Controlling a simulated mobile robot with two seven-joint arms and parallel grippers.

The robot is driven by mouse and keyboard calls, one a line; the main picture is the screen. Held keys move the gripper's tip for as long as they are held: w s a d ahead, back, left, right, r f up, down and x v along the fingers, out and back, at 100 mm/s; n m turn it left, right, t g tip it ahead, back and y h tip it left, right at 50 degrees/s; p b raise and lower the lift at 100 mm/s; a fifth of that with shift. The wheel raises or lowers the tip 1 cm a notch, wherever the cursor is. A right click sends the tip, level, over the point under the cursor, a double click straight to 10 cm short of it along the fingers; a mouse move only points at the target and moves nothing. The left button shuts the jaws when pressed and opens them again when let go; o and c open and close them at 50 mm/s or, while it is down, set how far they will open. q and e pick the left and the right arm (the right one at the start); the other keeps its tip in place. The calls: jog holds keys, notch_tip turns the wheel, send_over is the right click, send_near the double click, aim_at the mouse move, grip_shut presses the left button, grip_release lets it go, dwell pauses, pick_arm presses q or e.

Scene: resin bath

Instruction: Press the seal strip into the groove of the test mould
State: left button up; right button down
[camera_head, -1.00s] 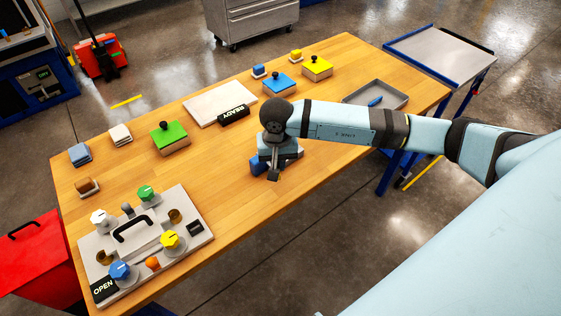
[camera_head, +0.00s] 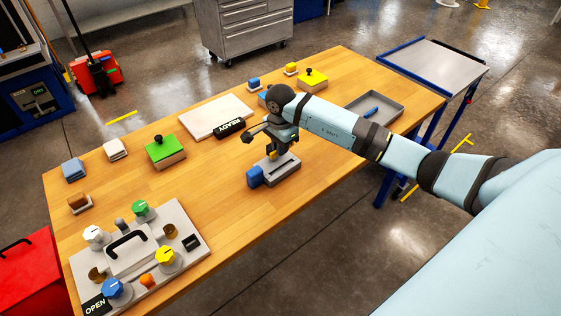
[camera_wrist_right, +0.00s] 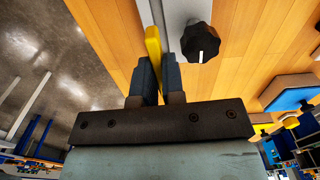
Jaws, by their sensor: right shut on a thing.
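The test mould (camera_head: 283,174) is a grey block with a slot along its top and a blue part (camera_head: 254,177) at its left end. It stands near the table's front edge. My right gripper (camera_head: 274,153) is shut on a yellow strip, the seal strip (camera_head: 272,155), above the mould. In the right wrist view the yellow strip (camera_wrist_right: 153,45) stands between the dark blue fingers (camera_wrist_right: 160,80), beside a grey grooved surface (camera_wrist_right: 173,12). I cannot tell whether the strip touches the groove. My left gripper is not in view.
A panel with coloured knobs (camera_head: 190,222) lies at the left. A green block (camera_head: 165,150), a white board (camera_head: 208,117) and a grey tray (camera_head: 392,119) are farther back. Bare wood surrounds the mould.

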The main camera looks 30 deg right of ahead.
aim_at(281, 170)
notch_tip(281, 170, down, 4)
jog(key=shift+r, duration=0.15)
jog(key=shift+s+f+p, duration=0.1)
jog(key=shift+f+p, duration=0.25)
jog(key=shift+f, duration=1.55)
